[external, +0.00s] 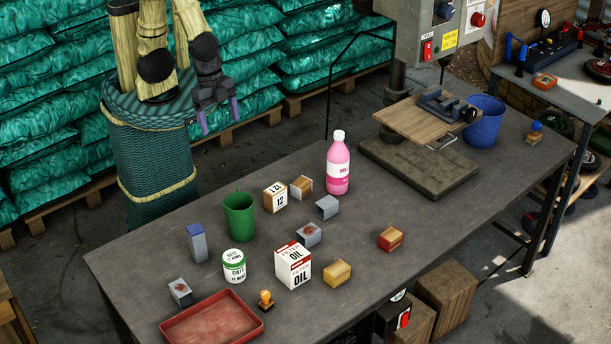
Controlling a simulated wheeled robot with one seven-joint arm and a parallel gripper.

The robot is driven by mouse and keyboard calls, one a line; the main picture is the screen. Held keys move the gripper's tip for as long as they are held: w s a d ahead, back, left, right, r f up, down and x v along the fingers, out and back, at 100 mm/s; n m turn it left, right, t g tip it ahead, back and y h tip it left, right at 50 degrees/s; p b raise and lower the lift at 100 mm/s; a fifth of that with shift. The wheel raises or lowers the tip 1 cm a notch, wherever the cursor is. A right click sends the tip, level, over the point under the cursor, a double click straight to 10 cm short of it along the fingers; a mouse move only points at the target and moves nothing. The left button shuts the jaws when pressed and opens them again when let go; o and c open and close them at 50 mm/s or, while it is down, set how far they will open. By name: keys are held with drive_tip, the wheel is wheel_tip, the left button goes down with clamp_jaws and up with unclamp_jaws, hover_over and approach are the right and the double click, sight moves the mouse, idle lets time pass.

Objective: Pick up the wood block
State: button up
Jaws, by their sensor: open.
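A light wood-coloured block (337,272) lies on the grey workbench (440,220), right of the white and red oil filter box (293,266). Another small block with wood-brown sides (301,187) stands further back, beside the "12" box (275,198). I cannot tell for certain which of the two is the wood block. My gripper (219,122) is open and empty, with purple fingers pointing down. It is at the upper left, beyond the bench's far edge and well away from both blocks.
A green cup (239,215), pink bottle (338,164), white-green can (234,265), blue-topped block (197,243), several grey blocks and a red-orange block (390,239) stand around. A red tray (212,322) is at the front. A drill press stands right. The bench's middle right is clear.

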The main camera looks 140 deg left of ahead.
drive_tip(key=w+a+f+n+g+b, duration=0.1)
drive_tip(key=w+a+f+b, duration=0.45)
drive_tip(key=a, duration=0.65)
drive_tip(key=n+g, duration=0.1)
hover_over(301, 182)
wheel_tip(301, 182, down, 8)
drive_tip(key=shift+r, duration=0.1)
wheel_tip(301, 182, down, 11)
drive_tip(key=shift+f, duration=0.6)
drive_tip(key=shift+f, duration=0.1)
drive_tip(key=shift+w+f+p, duration=0.1)
drive_tip(key=shift+f+p, duration=0.3)
drive_tip(key=shift+f, duration=2.1)
